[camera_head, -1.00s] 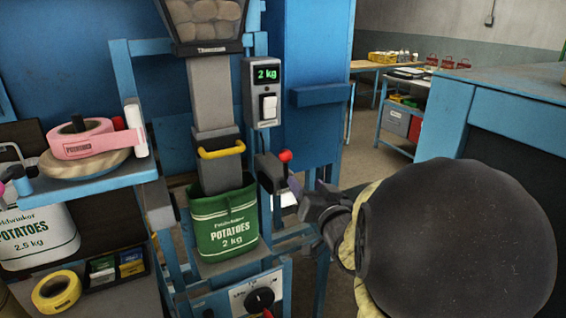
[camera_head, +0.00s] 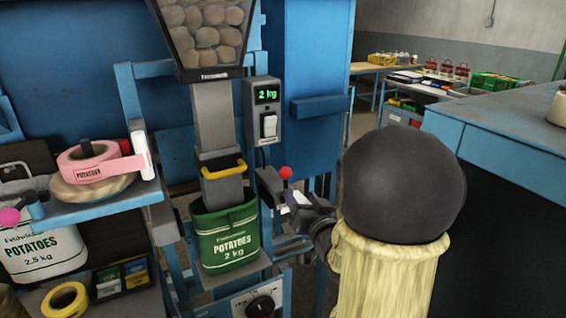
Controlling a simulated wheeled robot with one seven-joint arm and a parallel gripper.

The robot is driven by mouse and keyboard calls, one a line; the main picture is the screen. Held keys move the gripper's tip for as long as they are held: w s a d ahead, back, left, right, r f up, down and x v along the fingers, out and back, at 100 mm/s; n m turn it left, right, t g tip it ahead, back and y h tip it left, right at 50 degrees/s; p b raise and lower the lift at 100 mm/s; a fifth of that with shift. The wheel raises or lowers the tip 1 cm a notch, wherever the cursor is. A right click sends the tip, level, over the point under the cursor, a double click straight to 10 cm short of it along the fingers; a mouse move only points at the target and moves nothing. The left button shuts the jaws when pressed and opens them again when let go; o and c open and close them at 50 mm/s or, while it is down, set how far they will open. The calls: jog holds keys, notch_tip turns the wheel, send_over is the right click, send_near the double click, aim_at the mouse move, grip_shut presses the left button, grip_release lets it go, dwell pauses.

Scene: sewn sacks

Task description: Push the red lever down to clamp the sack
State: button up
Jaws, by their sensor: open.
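The red lever knob (camera_head: 286,172) stands up on a dark grey bracket to the right of the filling spout. The green sack (camera_head: 226,238), marked POTATOES 2 kg, hangs upright under the spout (camera_head: 220,185), which has a yellow handle (camera_head: 223,170). My gripper (camera_head: 290,202) is just below and slightly right of the red knob, and its jaws are open. The gap between the fingers and the lever is too small to judge, and contact cannot be told. The lever's lower part is partly hidden.
A grey box (camera_head: 263,110) showing 2 kg is above the lever. A hopper of potatoes (camera_head: 205,35) tops the spout. A blue shelf (camera_head: 105,203) with pink tape (camera_head: 95,163) is at left. A blue bench (camera_head: 505,125) stands at right.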

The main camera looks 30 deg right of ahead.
aim_at(283, 170)
jog(key=w+p, duration=0.1)
jog(key=w, duration=0.4)
jog(key=w+d+p, duration=0.1)
jog(key=w+p, duration=0.1)
jog(key=w, duration=0.3)
jog(key=w+p, duration=0.2)
jog(key=w, duration=0.2)
jog(key=shift+w+d, duration=0.4)
jog(key=shift+c, duration=0.4)
grip_shut()
